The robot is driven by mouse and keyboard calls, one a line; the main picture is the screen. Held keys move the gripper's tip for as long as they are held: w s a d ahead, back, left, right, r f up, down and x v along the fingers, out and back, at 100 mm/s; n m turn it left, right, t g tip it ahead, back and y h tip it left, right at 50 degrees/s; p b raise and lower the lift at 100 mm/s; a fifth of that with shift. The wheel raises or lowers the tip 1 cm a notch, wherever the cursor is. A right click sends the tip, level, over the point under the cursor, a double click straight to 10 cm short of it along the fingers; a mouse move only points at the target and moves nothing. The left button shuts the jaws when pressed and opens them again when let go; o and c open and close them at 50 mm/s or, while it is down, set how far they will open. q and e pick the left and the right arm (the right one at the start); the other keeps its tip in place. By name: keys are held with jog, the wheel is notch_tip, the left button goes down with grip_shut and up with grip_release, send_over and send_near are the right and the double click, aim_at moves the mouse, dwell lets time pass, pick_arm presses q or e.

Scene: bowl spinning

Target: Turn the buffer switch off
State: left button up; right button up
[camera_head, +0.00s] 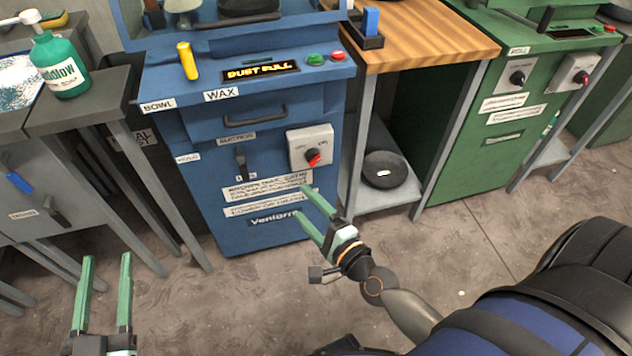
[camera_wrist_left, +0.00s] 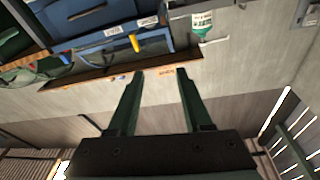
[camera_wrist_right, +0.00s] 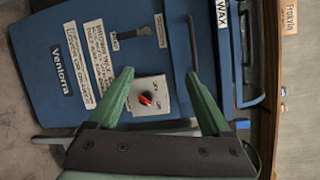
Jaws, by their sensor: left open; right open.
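A grey switch box (camera_head: 310,147) with a red-tipped rotary knob (camera_head: 313,158) is on the front of the blue machine (camera_head: 190,110). In the right wrist view the switch box (camera_wrist_right: 152,97) shows between my fingers, its knob (camera_wrist_right: 146,99) slanted. My right gripper (camera_head: 300,201) is open and empty, below the switch box in the head view, with its fingers toward the machine. It also shows in the right wrist view (camera_wrist_right: 160,73). I cannot tell its exact distance from the knob. My left gripper (camera_head: 107,256) is open and empty at lower left, over the floor.
A green machine (camera_head: 470,130) at right has other rotary switches (camera_head: 577,78). A wooden-topped table (camera_head: 430,35) with a dark bowl (camera_head: 383,170) on its lower shelf stands between the machines. A grey table (camera_head: 75,105) with a green bottle (camera_head: 62,68) is at left.

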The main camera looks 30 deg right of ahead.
jog(key=w+d+f+m+t+h+b, duration=0.1)
jog(key=w+d+f+m+h+b, duration=0.15)
jog(key=d+f+m+b, duration=0.4)
jog(key=m+h+b, duration=0.4)
jog(key=m, duration=0.8)
send_near(316, 161)
pick_arm(q)
jog(key=s+d+r+m+t+h+b, duration=0.1)
jog(key=s+d+r+m+t+h, duration=0.1)
jog(key=s+m+h, duration=0.4)
jog(key=s+r+h, duration=0.1)
jog(key=h, duration=0.1)
jog(key=shift+r+t+h+b, duration=0.3)
jog(key=shift+r+t+b, duration=0.05)
jog(key=shift+r+t, duration=0.05)
pick_arm(e)
jog(key=shift+y, duration=0.25)
jog(key=x, duration=0.9)
jog(key=shift+w+d, duration=0.2)
jog(key=shift+w, duration=0.1)
grip_shut()
